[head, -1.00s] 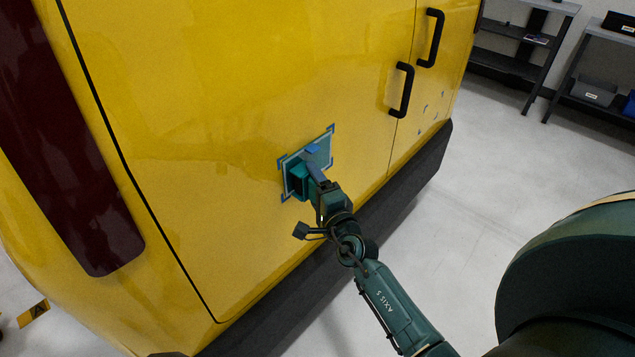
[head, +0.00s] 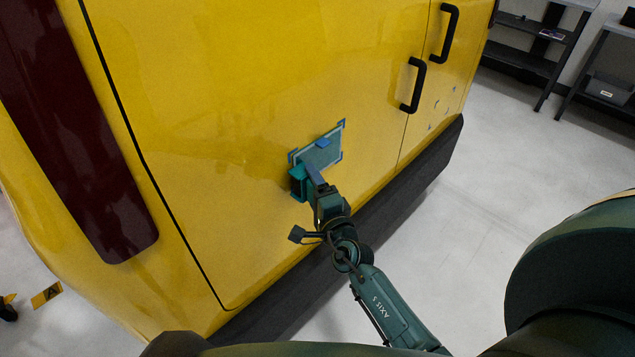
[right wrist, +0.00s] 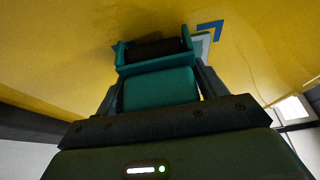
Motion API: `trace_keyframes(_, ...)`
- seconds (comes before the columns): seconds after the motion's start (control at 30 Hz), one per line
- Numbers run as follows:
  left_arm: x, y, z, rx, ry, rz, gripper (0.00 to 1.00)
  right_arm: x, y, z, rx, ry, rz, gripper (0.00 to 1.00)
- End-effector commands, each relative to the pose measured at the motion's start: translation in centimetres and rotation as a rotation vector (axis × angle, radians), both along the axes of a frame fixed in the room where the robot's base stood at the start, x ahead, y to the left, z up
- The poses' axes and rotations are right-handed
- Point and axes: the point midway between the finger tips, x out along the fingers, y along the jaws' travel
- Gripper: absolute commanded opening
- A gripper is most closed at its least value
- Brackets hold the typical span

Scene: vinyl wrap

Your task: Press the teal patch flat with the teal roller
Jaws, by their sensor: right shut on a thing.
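The teal patch (head: 325,154) is on the yellow vehicle door, with blue corner marks around it and a small blue piece at its upper middle. My right gripper (head: 314,177) is shut on the teal roller (head: 298,183), which is at the patch's lower left corner. In the right wrist view the roller's teal handle (right wrist: 160,89) sits between the fingers, with its dark drum (right wrist: 152,48) facing the yellow panel. A pale strip of the patch (right wrist: 203,44) shows beside the drum. I cannot tell whether the drum touches the surface. My left gripper is not in view.
Black door handles (head: 413,85) stick out to the right of the patch. A dark bumper (head: 400,195) runs below the door. A dark red lamp (head: 85,150) is at the left. Shelves (head: 535,45) stand at the back right. The floor at right is clear.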

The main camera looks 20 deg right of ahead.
Motion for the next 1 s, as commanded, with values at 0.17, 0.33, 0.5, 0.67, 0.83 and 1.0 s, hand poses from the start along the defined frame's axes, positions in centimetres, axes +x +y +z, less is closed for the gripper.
trace_keyframes(0.17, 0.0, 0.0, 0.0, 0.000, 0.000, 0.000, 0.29, 0.1, 0.0, 0.1, 0.000, -0.003, 0.000, 0.53)
trace_keyframes(0.33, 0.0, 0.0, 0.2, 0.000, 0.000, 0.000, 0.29, -0.5, -0.2, 0.1, -0.001, -0.001, 0.000, 0.53)
trace_keyframes(0.5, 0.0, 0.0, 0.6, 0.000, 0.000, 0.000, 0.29, -2.1, -0.9, 0.1, -0.001, 0.000, 0.000, 0.53)
trace_keyframes(0.67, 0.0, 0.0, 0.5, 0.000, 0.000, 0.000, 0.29, -3.6, -1.5, 0.0, -0.001, -0.001, -0.001, 0.53)
trace_keyframes(0.83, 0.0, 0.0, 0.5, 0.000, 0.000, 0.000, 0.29, -5.2, -2.1, 0.0, -0.001, -0.001, 0.000, 0.53)
trace_keyframes(1.0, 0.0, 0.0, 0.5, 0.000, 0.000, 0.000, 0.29, -6.3, -2.5, 0.0, 0.001, -0.001, 0.000, 0.53)
